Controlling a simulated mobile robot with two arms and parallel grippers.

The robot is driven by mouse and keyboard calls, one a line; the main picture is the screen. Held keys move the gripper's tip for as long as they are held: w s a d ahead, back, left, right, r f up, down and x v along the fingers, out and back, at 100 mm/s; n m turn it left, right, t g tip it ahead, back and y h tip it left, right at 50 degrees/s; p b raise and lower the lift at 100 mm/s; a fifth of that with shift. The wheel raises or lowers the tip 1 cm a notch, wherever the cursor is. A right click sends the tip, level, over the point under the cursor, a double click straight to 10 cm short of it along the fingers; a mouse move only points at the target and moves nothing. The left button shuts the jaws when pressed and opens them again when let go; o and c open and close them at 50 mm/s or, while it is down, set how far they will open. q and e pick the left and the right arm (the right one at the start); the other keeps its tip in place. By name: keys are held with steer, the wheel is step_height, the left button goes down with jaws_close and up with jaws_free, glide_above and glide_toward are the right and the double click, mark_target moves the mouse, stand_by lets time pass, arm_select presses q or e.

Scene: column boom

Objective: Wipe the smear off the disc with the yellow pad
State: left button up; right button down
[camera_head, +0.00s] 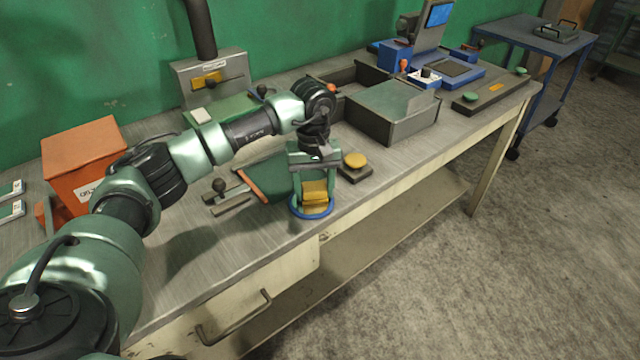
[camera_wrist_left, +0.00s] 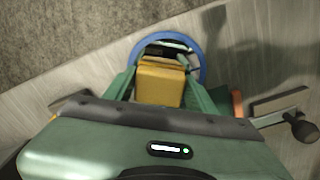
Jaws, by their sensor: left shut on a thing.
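My left gripper (camera_head: 314,192) points down near the front edge of the metal bench. It is shut on the yellow pad (camera_head: 315,188), a block that also shows between the fingers in the left wrist view (camera_wrist_left: 160,82). Right below it is the disc, whose blue rim (camera_head: 327,212) shows around the fingertips; the rim also shows in the left wrist view (camera_wrist_left: 203,66). The pad and fingers hide much of the disc's face. A dark patch shows inside the rim in the wrist view; I cannot tell if it is the smear. Whether the pad touches the disc is unclear. My right gripper is out of view.
A dark green piece with an orange edge (camera_head: 263,181) lies just left of the disc. A yellow round button on a dark base (camera_head: 355,160) stands close behind on the right. The bench's front edge is near.

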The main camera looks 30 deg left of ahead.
mark_target(298, 209)
arm_select(q)
steer(key=shift+s+a+f, duration=0.1)
steer(key=shift+s+a, duration=0.15)
steer(key=shift+s, duration=0.55)
steer(key=shift+s+a+r, duration=0.1)
steer(key=shift+s+a, duration=0.15)
steer(key=shift+s, duration=0.55)
steer(key=shift+s+a+f, duration=0.1)
steer(key=shift+s+a, duration=0.15)
steer(key=shift+s, duration=0.55)
steer(key=shift+w+r+p, duration=0.15)
steer(key=shift+r+p, duration=1.8)
steer(key=shift+r, duration=1.15)
steer(key=shift+r+p, duration=0.9)
steer(key=shift+r, duration=0.6)
